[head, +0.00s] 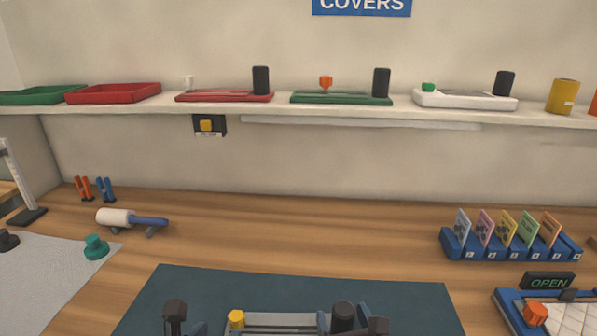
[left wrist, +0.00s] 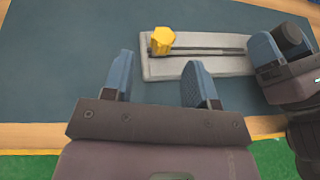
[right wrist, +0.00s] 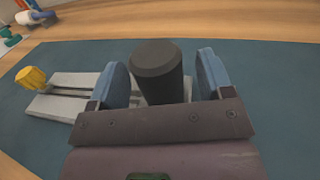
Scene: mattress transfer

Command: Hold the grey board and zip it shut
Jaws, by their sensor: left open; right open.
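The grey board (head: 270,318) lies on the dark blue mat, with a slotted track along it. A yellow pull (head: 236,318) sits at the track's left end; it also shows in the left wrist view (left wrist: 162,40). A black post (right wrist: 157,68) stands at the board's right end. My right gripper (right wrist: 161,60) is open, with its blue fingers on either side of the post; I cannot tell whether they touch it. My left gripper (left wrist: 158,60) is open and empty, on the near side of the yellow pull and apart from it. The board's near edge is cut off in the head view.
The dark blue mat (head: 410,305) is clear around the board. A roller (head: 118,218) and a teal knob (head: 96,247) lie at left. A blue card rack (head: 510,246) and a quilted pad with an orange knob (head: 536,313) are at right. A shelf (head: 300,109) runs above.

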